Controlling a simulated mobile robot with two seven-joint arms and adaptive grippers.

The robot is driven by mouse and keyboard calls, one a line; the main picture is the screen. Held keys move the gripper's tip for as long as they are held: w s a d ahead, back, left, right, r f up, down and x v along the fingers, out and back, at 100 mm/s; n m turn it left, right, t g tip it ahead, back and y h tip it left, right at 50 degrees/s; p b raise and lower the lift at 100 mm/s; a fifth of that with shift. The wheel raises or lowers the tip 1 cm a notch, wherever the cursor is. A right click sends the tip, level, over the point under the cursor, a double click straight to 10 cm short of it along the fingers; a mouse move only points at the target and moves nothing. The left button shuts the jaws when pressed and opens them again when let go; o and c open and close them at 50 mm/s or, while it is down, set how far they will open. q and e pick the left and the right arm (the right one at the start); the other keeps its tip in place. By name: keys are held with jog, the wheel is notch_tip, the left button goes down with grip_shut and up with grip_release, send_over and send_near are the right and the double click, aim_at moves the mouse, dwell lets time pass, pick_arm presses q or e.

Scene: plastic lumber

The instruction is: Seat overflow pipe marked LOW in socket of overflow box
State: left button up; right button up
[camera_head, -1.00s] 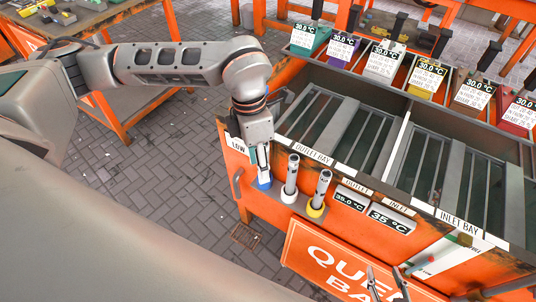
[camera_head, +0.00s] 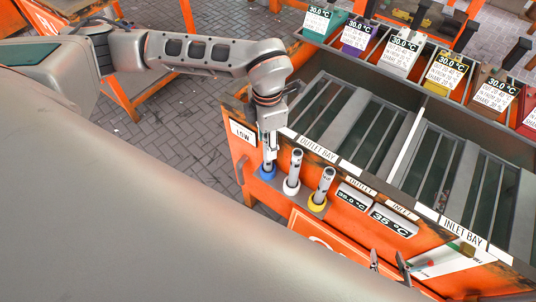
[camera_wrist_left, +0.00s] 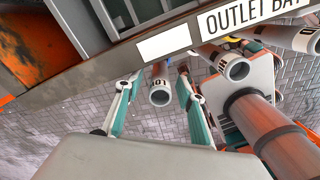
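Three pale pipes stand in a holder on the orange tank's near side, with blue, white and yellow collars. The blue-collared pipe (camera_head: 268,167) is leftmost; in the left wrist view a pipe with lettering starting "LO" (camera_wrist_left: 160,93) lies between my left fingers. My left gripper (camera_head: 269,153) is over the blue-collared pipe. In the left wrist view the gripper (camera_wrist_left: 160,73) has its fingers spread, with gaps beside the pipe. My right gripper (camera_head: 389,260) shows only its fingertips, apart and empty, at the lower right. I cannot make out the overflow box or its socket.
The white-collared pipe (camera_head: 293,172) and yellow-collared pipe (camera_head: 321,190) stand close to the right of my left gripper. A LOW label (camera_head: 242,132) is on the tank corner. The OUTLET BAY rim (camera_head: 315,149) runs just behind. Paved floor (camera_head: 190,150) is open to the left.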

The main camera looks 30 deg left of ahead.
pick_arm(q)
jog(key=shift+f, duration=0.45)
grip_shut()
jog(key=shift+r, duration=0.15)
